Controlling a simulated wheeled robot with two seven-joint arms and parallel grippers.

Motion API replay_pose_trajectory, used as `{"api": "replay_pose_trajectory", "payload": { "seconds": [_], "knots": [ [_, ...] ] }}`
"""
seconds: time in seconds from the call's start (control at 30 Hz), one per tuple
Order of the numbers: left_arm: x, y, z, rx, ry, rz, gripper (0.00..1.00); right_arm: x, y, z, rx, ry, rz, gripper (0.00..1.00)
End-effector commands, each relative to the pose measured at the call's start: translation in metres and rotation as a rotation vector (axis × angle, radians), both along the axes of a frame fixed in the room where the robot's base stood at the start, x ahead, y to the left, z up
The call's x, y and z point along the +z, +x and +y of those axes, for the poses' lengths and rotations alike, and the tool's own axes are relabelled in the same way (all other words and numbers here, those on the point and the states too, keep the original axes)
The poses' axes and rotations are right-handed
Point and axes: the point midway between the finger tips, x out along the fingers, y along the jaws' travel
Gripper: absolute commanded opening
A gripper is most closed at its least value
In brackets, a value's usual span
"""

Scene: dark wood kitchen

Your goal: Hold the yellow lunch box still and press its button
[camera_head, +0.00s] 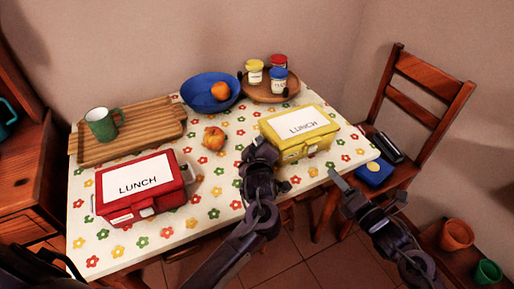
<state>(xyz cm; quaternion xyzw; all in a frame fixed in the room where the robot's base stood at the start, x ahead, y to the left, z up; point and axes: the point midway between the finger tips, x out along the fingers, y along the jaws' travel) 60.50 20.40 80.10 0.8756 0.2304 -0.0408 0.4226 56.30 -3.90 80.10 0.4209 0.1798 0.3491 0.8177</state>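The yellow lunch box (297,146) sits closed on the right part of the table, with a white LUNCH label on its lid. A small pale patch shows on its front face, but I cannot make out whether it is the button. My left gripper (259,150) is at the box's left front corner, overlapping it in view; I cannot tell whether it touches or how far its fingers are apart. My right gripper (367,188) is in front of the table's right edge, apart from the box. Its fingers are spread and nothing is between them.
A red lunch box (176,204) is at the front left of the table (215,232). A wooden board (150,142) with a green mug (103,124), an apple (213,138), a blue bowl (197,96) and a round tray (262,95) with jars stand behind. A chair (425,95) is at right.

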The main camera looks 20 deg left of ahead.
Motion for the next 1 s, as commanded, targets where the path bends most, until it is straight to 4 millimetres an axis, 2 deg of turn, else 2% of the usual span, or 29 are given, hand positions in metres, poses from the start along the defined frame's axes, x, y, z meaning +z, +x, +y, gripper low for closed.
{"api": "replay_pose_trajectory", "payload": {
  "seconds": [0.07, 0.23, 0.47, 0.67, 0.77, 1.0],
  "knots": [
    [0.0, 0.0, 0.0, 0.0, 0.0, 0.0, 0.21, 0.0, 0.0, 0.0, 0.0, 0.0, 0.0, 0.36],
    [0.0, 0.0, 0.0, -0.001, 0.0, -0.001, 0.0, 0.0, 0.0, 0.0, 0.0, 0.0, 0.0, 0.36],
    [-0.001, -0.001, 0.0, 0.0, 0.002, 0.001, 0.0, 0.0, 0.0, 0.0, 0.0, 0.0, 0.0, 0.36],
    [-0.002, -0.001, 0.0, 0.0, 0.002, 0.004, 0.0, 0.0, 0.0, 0.0, 0.0, -0.006, -0.006, 0.12],
    [-0.002, -0.001, 0.0, 0.0, 0.003, 0.004, 0.0, 0.0, -0.003, -0.001, 0.001, -0.063, -0.065, 0.0],
    [-0.003, -0.001, 0.0, 0.0, 0.003, 0.007, 0.0, -0.001, -0.022, -0.016, -0.009, -0.4, -0.431, 0.0]
  ]
}}
